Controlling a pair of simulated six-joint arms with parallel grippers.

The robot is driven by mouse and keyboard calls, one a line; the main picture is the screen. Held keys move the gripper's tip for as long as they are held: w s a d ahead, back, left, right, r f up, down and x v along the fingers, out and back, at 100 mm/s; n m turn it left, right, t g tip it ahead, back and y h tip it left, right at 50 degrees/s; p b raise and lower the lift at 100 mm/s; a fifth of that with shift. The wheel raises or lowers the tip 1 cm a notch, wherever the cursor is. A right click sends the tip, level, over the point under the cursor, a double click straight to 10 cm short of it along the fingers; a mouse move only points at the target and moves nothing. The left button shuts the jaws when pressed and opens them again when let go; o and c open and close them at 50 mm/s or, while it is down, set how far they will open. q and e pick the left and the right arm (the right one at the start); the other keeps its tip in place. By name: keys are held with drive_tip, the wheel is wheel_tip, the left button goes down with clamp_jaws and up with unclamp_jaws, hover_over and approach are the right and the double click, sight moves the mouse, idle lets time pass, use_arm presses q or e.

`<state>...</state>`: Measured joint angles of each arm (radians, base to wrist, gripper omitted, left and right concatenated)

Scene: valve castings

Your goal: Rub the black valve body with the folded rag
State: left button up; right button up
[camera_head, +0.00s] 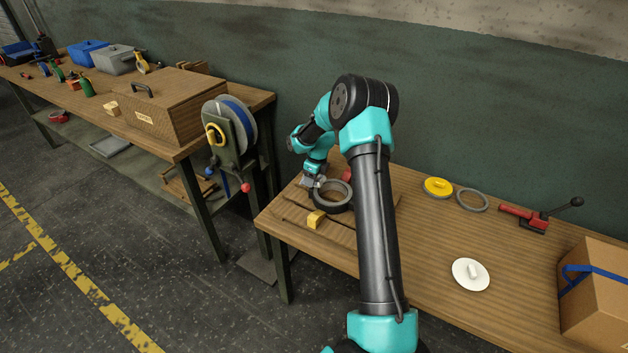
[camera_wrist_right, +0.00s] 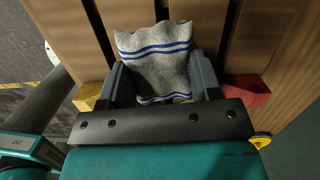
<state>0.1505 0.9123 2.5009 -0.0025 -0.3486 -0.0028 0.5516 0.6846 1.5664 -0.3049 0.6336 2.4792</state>
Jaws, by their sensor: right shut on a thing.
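My right gripper (camera_head: 311,183) reaches down beside a dark round ring-shaped casting, which looks like the black valve body (camera_head: 334,205), on a slatted wooden board (camera_head: 290,212). In the right wrist view the gripper (camera_wrist_right: 163,85) is shut on the folded rag (camera_wrist_right: 160,65), grey cloth with blue stripes. The rag stands up between the fingers, over the slats. The casting cannot be made out in the wrist view. My left gripper is not in view.
A yellow block (camera_head: 316,218) and a red block (camera_head: 347,175) sit by the casting. A yellow disc (camera_head: 437,187), grey ring (camera_head: 472,200), red-handled lever (camera_head: 530,218), white lidded disc (camera_head: 470,274) and cardboard box (camera_head: 598,295) stand right. The bench between them is clear.

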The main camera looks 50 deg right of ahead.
drive_tip(key=shift+d+r, duration=0.1)
drive_tip(key=shift+r, duration=3.6)
drive_tip(key=shift+s, duration=0.1)
